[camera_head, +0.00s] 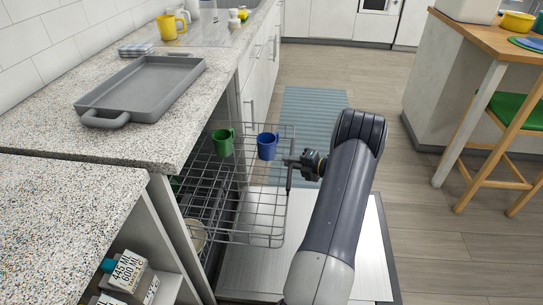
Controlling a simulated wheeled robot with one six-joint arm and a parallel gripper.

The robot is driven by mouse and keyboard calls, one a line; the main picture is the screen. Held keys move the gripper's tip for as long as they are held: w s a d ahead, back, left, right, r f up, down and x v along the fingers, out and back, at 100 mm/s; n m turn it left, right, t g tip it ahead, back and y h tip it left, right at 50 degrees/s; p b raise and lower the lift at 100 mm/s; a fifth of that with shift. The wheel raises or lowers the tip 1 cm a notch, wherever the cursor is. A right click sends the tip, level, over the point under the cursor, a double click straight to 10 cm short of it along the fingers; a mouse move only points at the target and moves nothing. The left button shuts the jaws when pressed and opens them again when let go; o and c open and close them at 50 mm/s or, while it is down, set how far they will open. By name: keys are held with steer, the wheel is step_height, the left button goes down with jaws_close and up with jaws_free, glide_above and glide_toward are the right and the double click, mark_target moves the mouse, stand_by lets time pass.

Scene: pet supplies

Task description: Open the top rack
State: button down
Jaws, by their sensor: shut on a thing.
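The top rack (262,212) is a grey wire basket that sticks out from under the counter, at the middle of the head view. A green mug (222,143) and a blue mug (268,146) stand in it. My gripper (291,170) is at the rack's right front edge, shut on what looks like a dark upright handle (289,178) there. The fingertips are small and partly hidden, so the exact contact is hard to see. The rear of the rack is hidden under the counter.
A flat metal surface (356,250), likely the lowered door, lies below the rack. A grey tray (145,88) rests on the speckled counter (60,130). A blue mat (312,110) lies on the floor behind. A table and green-seated stool (518,108) stand right, with clear floor between.

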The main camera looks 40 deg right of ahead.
steer(key=shift+s+d+f+p, duration=0.1)
steer(key=shift+s+d+p, duration=0.2)
steer(key=shift+s+d, duration=1.15)
steer(key=shift+s, duration=0.1)
steer(key=c, duration=1.7)
jaws_free()
steer(key=p+v, duration=0.1)
steer(key=v, duration=0.9)
steer(key=shift+s+d, duration=0.15)
steer(key=shift+s, duration=0.2)
